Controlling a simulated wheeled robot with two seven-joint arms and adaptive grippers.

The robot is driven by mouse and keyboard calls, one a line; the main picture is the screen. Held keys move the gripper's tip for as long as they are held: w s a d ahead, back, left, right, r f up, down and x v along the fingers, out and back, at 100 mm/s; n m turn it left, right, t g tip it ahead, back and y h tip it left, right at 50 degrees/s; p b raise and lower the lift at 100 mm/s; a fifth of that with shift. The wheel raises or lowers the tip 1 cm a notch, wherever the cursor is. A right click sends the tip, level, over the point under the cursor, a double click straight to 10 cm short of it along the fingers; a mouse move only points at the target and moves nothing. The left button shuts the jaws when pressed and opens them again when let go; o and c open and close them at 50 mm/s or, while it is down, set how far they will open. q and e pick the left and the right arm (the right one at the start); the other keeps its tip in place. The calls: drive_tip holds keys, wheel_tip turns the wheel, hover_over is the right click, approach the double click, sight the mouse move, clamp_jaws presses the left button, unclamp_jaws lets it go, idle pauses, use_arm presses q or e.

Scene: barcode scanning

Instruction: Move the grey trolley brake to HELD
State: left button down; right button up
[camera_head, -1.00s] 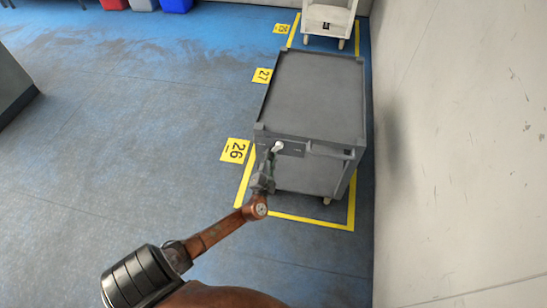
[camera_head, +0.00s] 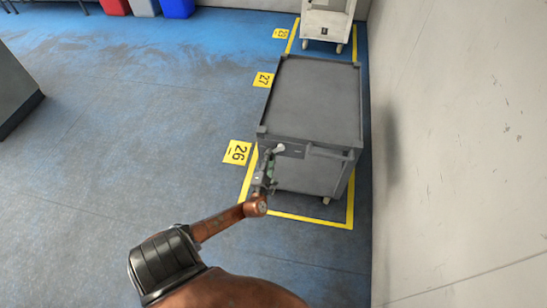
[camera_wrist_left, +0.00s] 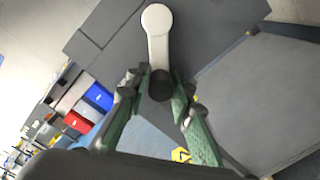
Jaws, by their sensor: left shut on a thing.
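The grey trolley (camera_head: 315,100) stands inside a yellow floor outline beside the wall. Its brake lever (camera_head: 279,149) is a small pale handle on a dark plate at the near left of the trolley's front. In the left wrist view the brake lever (camera_wrist_left: 158,40) is a white arm with a round pivot end at the top and a dark knob (camera_wrist_left: 159,85) at its lower end. My left gripper (camera_head: 268,162) is at the lever, and in the wrist view its green-padded fingers (camera_wrist_left: 160,92) are closed around the knob. My right gripper is not in view.
A white trolley (camera_head: 326,22) stands behind the grey one. The wall (camera_head: 450,140) runs close along the right. Yellow floor signs, including one marked 26 (camera_head: 237,152), lie left of the trolley. Open blue floor (camera_head: 130,130) lies to the left. Coloured bins (camera_head: 178,8) stand at the back.

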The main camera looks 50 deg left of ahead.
use_arm(q)
drive_tip(key=shift+s+a+f, duration=0.15)
drive_tip(key=shift+s+a, duration=0.45)
drive_tip(key=shift+a, duration=0.1)
drive_tip(key=c, duration=1.8)
unclamp_jaws()
drive_tip(key=shift+a, duration=0.1)
drive_tip(key=shift+c, duration=0.2)
drive_tip(key=shift+o, duration=0.4)
drive_tip(key=shift+w+d, duration=0.25)
drive_tip(key=shift+d, duration=0.15)
drive_tip(key=shift+s+d, duration=0.3)
drive_tip(key=shift+d, duration=0.05)
drive_tip(key=v, duration=1.1)
